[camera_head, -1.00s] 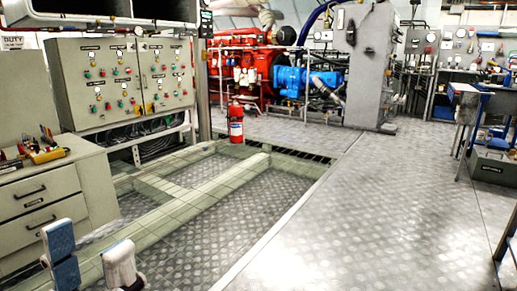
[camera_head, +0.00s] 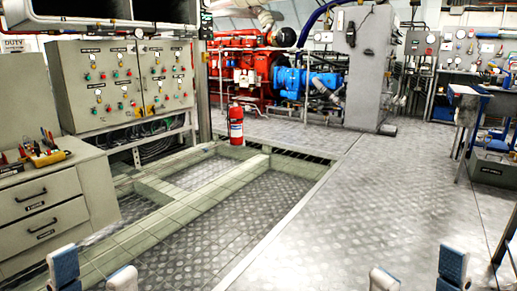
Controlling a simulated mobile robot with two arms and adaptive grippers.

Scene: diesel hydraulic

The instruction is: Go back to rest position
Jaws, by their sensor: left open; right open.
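My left gripper (camera_head: 93,274) shows at the bottom left edge, its two fingertips apart with nothing between them. One fingertip has a blue pad and the other is white. My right gripper (camera_head: 418,274) shows at the bottom right edge, also open and empty, with a white and a blue-padded fingertip. Both grippers are cut off by the lower frame edge, so the arms are hidden. Neither touches anything in view.
A drawer cabinet (camera_head: 52,207) with tools on top stands at the left, near my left gripper. A control panel (camera_head: 122,82) and a red fire extinguisher (camera_head: 236,126) stand behind. A workbench (camera_head: 490,165) is at the right. The metal floor (camera_head: 330,215) ahead is clear.

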